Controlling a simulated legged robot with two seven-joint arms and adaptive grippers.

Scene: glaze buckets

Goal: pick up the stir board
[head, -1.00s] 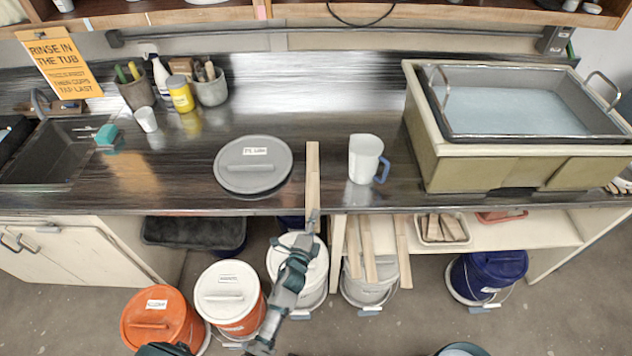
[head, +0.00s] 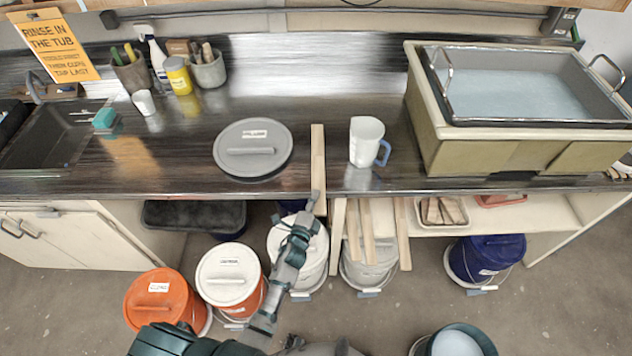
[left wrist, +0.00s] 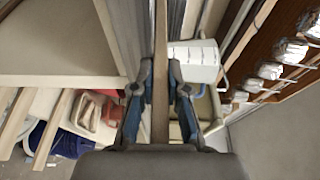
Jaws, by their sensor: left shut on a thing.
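The stir board (head: 318,158) is a long, narrow, pale wooden strip. It lies on the dark counter between the round grey lid and the white mug, with its near end at the counter's front edge. My left gripper (head: 314,203) is at that near end, shut on the board. In the left wrist view the board (left wrist: 161,35) runs up between the two fingers of the left gripper (left wrist: 161,72), which press on it from both sides. The fingers hide part of the near end in the head view. My right gripper is not in view.
The grey lid (head: 253,149) lies left of the board; the white mug (head: 366,141) stands close on its right. A large tub (head: 460,150) is further right. Lidded buckets, such as a white one (head: 228,274), stand on the floor below. More wooden strips (head: 368,230) lean under the counter.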

